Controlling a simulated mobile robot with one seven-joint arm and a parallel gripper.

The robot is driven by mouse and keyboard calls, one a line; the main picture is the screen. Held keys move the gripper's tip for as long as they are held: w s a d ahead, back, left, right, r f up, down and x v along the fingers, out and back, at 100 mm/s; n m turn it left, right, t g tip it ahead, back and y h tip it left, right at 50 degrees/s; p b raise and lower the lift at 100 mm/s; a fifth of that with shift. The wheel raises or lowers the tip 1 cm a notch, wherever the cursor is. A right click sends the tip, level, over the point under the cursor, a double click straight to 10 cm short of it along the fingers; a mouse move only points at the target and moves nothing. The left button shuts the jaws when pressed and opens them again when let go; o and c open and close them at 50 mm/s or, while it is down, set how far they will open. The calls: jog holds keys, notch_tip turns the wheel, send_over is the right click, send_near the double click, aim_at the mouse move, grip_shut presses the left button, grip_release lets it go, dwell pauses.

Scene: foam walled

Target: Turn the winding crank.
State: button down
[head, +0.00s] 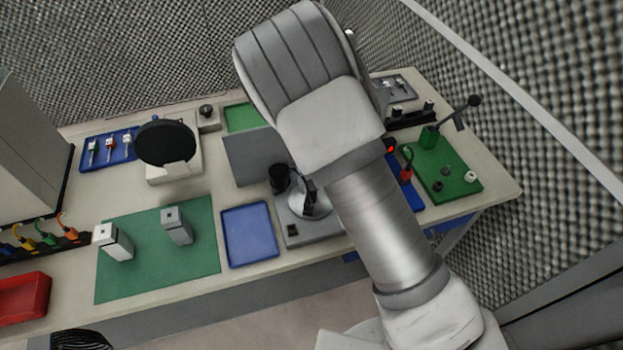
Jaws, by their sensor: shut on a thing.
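The winding unit has a grey base (310,232) on the bench, just right of the blue tray. A pale round disc (300,208), which looks like part of the winding crank, sits on it beside a black cylinder (280,180). My arm crosses in front and hides the unit's right side. Of my gripper (309,190), only a dark part shows at the arm's left edge, over the disc. It is shut on the crank; the fingertips and the grip itself are mostly hidden.
A blue tray (249,236) and a green mat (150,272) with two grey blocks lie to the left. A black round pad on a white box (174,172) stands behind. A green board (455,184) with small parts lies to the right. A foam wall (540,120) bounds the right.

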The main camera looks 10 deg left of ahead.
dwell(0.4)
jog(key=shift+c, duration=1.7)
grip_release()
notch_tip(320, 180, up, 18)
jog(key=shift+f, duration=0.25)
